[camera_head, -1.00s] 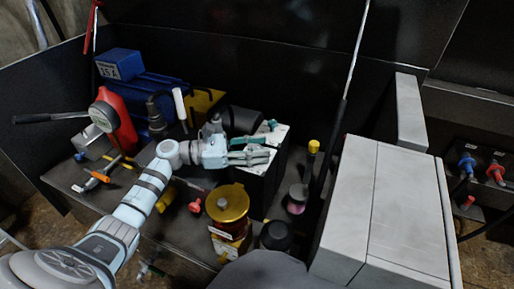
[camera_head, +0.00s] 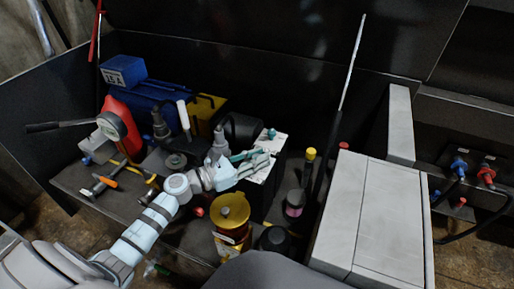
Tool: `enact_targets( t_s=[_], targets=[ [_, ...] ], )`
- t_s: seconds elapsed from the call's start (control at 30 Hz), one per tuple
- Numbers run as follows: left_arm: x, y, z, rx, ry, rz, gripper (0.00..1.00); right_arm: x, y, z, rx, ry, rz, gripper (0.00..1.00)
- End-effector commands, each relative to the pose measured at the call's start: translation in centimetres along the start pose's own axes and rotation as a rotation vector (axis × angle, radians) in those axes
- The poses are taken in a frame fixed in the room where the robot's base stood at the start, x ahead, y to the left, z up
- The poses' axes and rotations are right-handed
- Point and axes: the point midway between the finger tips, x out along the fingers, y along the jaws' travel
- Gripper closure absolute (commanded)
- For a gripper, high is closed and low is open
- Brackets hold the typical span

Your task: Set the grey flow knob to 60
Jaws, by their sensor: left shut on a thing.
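The white-topped panel (camera_head: 272,141) sits on a black box in the middle of the picture. My left gripper (camera_head: 266,160) comes in from the left and is shut at the panel's top. What it grips is mostly hidden by its fingers; by its place on the panel it is likely the grey flow knob. I cannot read any scale or setting. A small teal-and-blue part (camera_head: 271,134) shows at the panel's far edge, behind the fingers. My right gripper is not in view.
A gold-topped cylinder (camera_head: 230,208) stands just in front of the gripper. A yellow-capped part (camera_head: 310,154) and a thin upright rod stand right of the panel. Large grey boxes (camera_head: 370,215) fill the right.

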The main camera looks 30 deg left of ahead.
Motion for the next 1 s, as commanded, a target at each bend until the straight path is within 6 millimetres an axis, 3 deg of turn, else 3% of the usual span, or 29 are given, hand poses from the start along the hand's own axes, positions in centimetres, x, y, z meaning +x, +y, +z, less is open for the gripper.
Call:
enact_targets(
  t_s=[0.33,0.37,0.47,0.8,0.87,1.0],
  targets=[
    [-0.1,0.0,-0.1,0.001,-0.001,0.025,1.0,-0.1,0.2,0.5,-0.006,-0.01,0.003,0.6],
    [-0.1,0.0,-0.1,0.001,-0.001,0.025,0.75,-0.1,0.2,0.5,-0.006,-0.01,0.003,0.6],
    [-0.1,0.0,-0.1,0.001,-0.001,0.025,0.59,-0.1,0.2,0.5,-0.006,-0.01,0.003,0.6],
    [-0.3,0.0,-0.1,0.001,-0.001,0.024,0.59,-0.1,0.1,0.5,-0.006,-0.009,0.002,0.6],
    [-1.0,0.1,-0.1,0.003,0.001,0.025,0.59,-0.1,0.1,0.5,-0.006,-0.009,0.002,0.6],
    [-4.2,-0.1,-0.2,0.002,0.005,0.022,0.59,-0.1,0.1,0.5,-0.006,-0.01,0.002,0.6]
  ],
)
